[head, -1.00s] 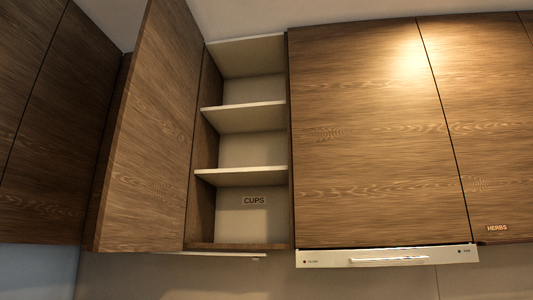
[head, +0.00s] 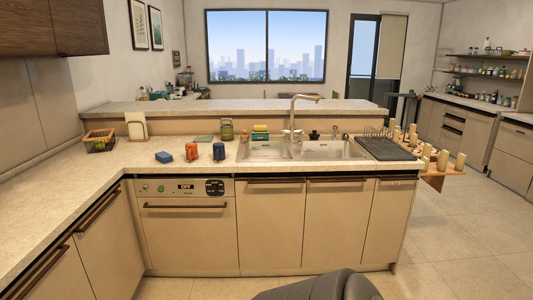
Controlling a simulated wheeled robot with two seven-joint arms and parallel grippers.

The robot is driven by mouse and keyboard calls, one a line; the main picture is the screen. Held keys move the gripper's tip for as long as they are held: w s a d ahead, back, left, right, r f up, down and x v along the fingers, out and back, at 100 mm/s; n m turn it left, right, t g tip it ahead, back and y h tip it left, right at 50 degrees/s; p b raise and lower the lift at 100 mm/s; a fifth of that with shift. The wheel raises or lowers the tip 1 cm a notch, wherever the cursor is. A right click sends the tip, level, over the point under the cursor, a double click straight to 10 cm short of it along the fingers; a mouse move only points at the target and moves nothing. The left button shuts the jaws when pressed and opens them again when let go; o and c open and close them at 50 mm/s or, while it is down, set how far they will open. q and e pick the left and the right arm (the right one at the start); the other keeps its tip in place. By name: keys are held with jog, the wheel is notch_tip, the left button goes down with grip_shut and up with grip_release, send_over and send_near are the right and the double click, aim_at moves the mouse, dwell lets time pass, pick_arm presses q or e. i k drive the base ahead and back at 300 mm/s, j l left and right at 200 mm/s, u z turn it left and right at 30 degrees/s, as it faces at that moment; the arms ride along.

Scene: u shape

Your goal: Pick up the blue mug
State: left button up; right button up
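A dark blue mug (head: 218,152) stands upright on the counter (head: 270,175), left of the sink and above the oven-like appliance. An orange-red mug (head: 192,151) stands just to its left. Further left is a small, low blue object (head: 164,157); it is too small to tell what it is. Neither of my grippers is in view.
A double sink (head: 300,150) with a tall faucet (head: 293,112) is right of the mugs. A wire basket (head: 99,140) and a white upright holder (head: 137,126) stand left. Floor (head: 470,240) at right is clear.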

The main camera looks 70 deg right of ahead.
aim_at(218, 148)
jog(key=z, duration=2.05)
jog(key=i+l+u, duration=0.1)
jog(key=l, duration=0.25)
jog(key=i+l, duration=0.3)
jog(key=i+l+u, duration=0.15)
jog(key=l, duration=0.3)
jog(key=i+l+u, duration=0.1)
jog(key=i+l, duration=0.15)
jog(key=l, duration=0.15)
jog(key=i+l+u, duration=0.1)
jog(key=l, duration=0.3)
jog(key=i, duration=0.05)
